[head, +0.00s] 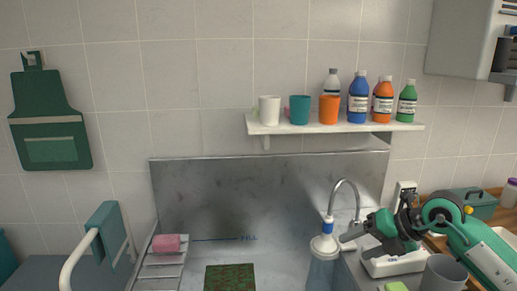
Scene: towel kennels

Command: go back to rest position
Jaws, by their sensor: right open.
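My right gripper (352,238) is at the lower right, its arm coming in from the right edge. Its jaws are open, and they point left toward the tap and spray head (323,246) of the metal tub (220,190). I cannot tell whether the jaws touch the spray head; no object shows held in them. My left gripper is not in view.
A shelf (300,127) holds cups and bottles above the tub. A pink folded cloth (166,243) lies on a slatted rack at left. A white tray (392,264) and a grey cup (443,274) are below my right arm. A green box (476,204) stands behind it.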

